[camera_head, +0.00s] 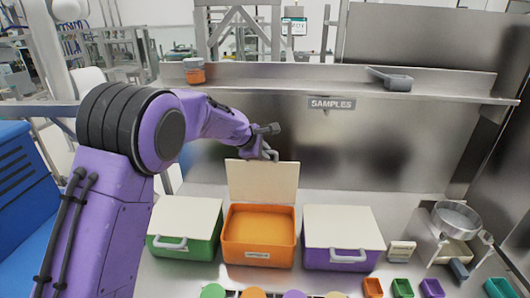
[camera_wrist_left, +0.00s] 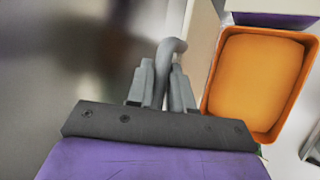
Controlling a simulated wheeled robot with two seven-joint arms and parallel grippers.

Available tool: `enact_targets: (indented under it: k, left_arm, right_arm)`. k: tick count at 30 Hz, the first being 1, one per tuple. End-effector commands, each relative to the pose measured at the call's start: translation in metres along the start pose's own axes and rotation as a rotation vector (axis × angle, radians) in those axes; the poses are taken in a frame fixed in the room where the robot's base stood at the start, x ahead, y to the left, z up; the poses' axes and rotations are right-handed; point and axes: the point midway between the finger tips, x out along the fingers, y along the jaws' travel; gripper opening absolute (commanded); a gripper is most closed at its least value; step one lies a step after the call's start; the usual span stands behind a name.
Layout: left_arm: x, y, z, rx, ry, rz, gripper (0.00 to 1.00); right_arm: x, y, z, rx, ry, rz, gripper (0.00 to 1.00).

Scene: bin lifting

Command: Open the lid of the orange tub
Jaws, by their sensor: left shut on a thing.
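The orange tub (camera_head: 259,236) stands on the bench between two other tubs, and its inside shows. Its cream lid (camera_head: 262,182) stands up about vertically at the tub's back edge. My left gripper (camera_head: 268,150) is behind the top of the lid, shut on the lid's grey handle. In the left wrist view the handle (camera_wrist_left: 171,50) curves up from between the fingers (camera_wrist_left: 163,88), and the open orange tub (camera_wrist_left: 258,80) lies to the right. My right gripper is not in view.
A green tub (camera_head: 184,247) on the left and a purple tub (camera_head: 342,258) on the right have their lids down. A steel shelf (camera_head: 300,81) runs above the gripper. Small coloured trays (camera_head: 402,287) and a metal bowl (camera_head: 456,218) are at the front right.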

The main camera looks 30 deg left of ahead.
Motion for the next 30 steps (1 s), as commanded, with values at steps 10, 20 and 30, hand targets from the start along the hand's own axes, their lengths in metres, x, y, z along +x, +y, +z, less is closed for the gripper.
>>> enact_targets:
  k: [10, 20, 30]
  left_arm:
    - [0.003, -0.006, -0.001, 0.000, 0.001, -0.012, 0.42]
    - [-0.042, -0.004, -0.001, 0.002, 0.000, -0.001, 0.42]
    - [-0.106, -0.002, 0.002, 0.003, -0.001, 0.004, 0.42]
  right_arm:
    - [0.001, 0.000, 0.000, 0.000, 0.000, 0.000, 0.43]
    - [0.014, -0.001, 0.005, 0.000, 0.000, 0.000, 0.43]
    - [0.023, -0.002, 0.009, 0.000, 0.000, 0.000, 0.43]
